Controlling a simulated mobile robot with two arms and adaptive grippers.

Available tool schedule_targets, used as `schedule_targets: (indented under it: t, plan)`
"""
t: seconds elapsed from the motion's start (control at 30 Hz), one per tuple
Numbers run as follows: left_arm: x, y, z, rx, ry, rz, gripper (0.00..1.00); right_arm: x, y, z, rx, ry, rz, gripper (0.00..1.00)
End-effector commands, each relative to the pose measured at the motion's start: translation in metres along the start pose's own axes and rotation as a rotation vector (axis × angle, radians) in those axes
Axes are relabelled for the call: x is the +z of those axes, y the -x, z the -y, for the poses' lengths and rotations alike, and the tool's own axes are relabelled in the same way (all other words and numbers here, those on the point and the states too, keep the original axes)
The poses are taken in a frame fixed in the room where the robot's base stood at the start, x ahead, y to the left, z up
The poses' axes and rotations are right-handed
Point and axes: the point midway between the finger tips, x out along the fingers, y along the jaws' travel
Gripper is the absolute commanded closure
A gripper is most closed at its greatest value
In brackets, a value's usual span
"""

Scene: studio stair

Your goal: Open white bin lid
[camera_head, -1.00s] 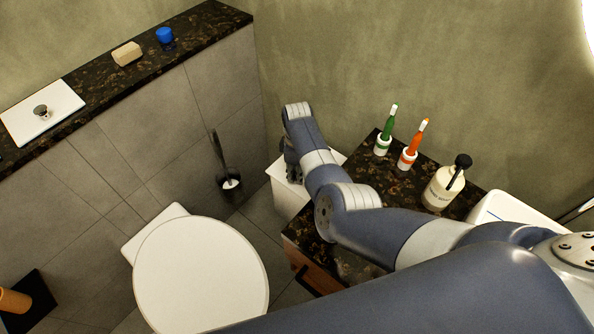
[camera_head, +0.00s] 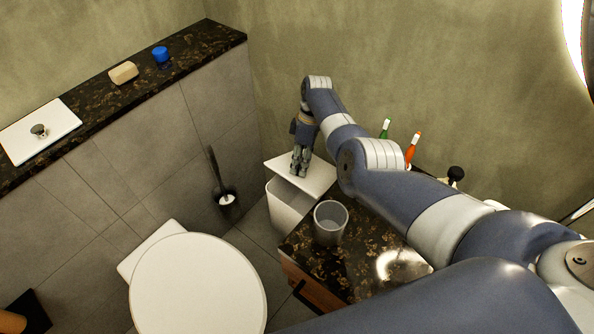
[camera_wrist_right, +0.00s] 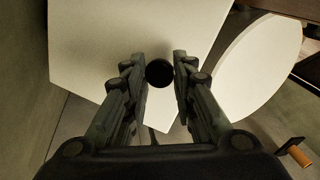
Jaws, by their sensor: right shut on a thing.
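The white bin (camera_head: 284,208) stands on the floor in the corner, beside the dark-topped cabinet. Its white lid (camera_head: 318,179) is raised off the bin and sits over its back right part. A gap shows along the bin's front rim. My right gripper (camera_head: 299,172) points down at the lid and is shut on the lid's round black knob (camera_wrist_right: 159,72). In the wrist view the knob is between the right gripper's fingertips (camera_wrist_right: 160,68), with the lid (camera_wrist_right: 110,45) spread beneath. My left gripper is not in view.
The cabinet top (camera_head: 365,270) carries a grey cup (camera_head: 330,222); toothbrushes (camera_head: 411,148) stand behind my arm. The white toilet lid (camera_head: 198,285) is at front left, and a toilet brush (camera_head: 225,198) stands by the tiled wall. The ledge holds soap (camera_head: 123,72) and a blue object (camera_head: 160,54).

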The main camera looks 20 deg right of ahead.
Motion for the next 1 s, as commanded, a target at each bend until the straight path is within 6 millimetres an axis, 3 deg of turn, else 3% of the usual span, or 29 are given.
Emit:
schedule_targets:
  t: [0.03, 0.27, 0.77, 0.8, 0.87, 0.9, 1.0]
  plan:
    - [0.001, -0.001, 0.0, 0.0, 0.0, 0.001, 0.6, 0.004, 0.008, -0.01, 0.023, -0.004, 0.003, 1.0]
    - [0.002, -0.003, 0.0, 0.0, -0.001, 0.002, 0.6, 0.008, 0.02, -0.018, 0.027, -0.006, 0.005, 1.0]
    - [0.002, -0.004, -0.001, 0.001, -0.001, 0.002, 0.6, 0.011, 0.021, -0.02, 0.026, -0.006, 0.008, 1.0]
    - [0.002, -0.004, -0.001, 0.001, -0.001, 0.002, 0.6, 0.011, 0.021, -0.02, 0.025, -0.006, 0.008, 0.74]
    - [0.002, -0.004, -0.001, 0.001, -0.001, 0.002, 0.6, 0.01, 0.021, -0.02, 0.025, -0.006, 0.007, 0.6]
    - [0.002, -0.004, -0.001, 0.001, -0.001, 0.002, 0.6, 0.01, 0.02, -0.019, 0.024, -0.006, 0.007, 0.54]
    - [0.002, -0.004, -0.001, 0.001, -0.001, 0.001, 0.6, 0.009, 0.02, -0.018, 0.02, -0.005, 0.007, 0.54]
